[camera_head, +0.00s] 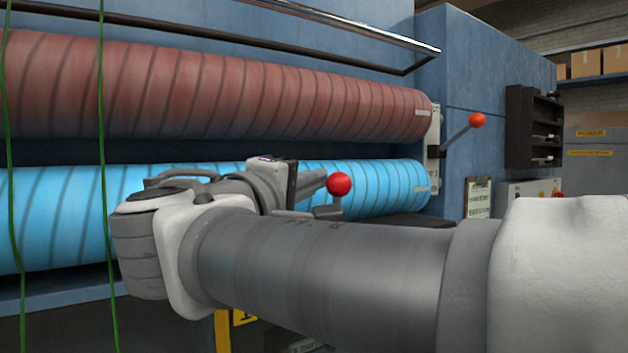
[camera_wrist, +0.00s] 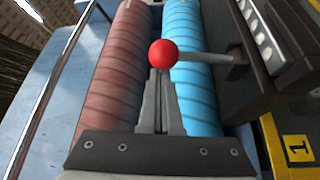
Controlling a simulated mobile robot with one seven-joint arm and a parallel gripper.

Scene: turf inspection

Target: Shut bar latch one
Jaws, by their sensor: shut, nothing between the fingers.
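The bar latch shows as a lever with a red ball knob (camera_head: 339,184), just past the end of my gripper (camera_head: 316,184) in the head view. In the wrist view the same red knob (camera_wrist: 163,53) sits on a grey lever that runs right to a dark bracket (camera_wrist: 235,63). My gripper (camera_wrist: 160,82) is shut and empty, its fingertips right at the knob; I cannot tell if they touch it. A yellow plate marked 1 (camera_wrist: 299,148) is on the right. The lower part of the latch is hidden behind my arm in the head view.
A red roller (camera_head: 230,90) and a blue roller (camera_head: 375,182) lie behind my gripper. A second red-knobbed lever (camera_head: 477,120) is on the machine's right end. A metal rail (camera_head: 350,35) crosses above. Green cords (camera_head: 103,180) hang at left.

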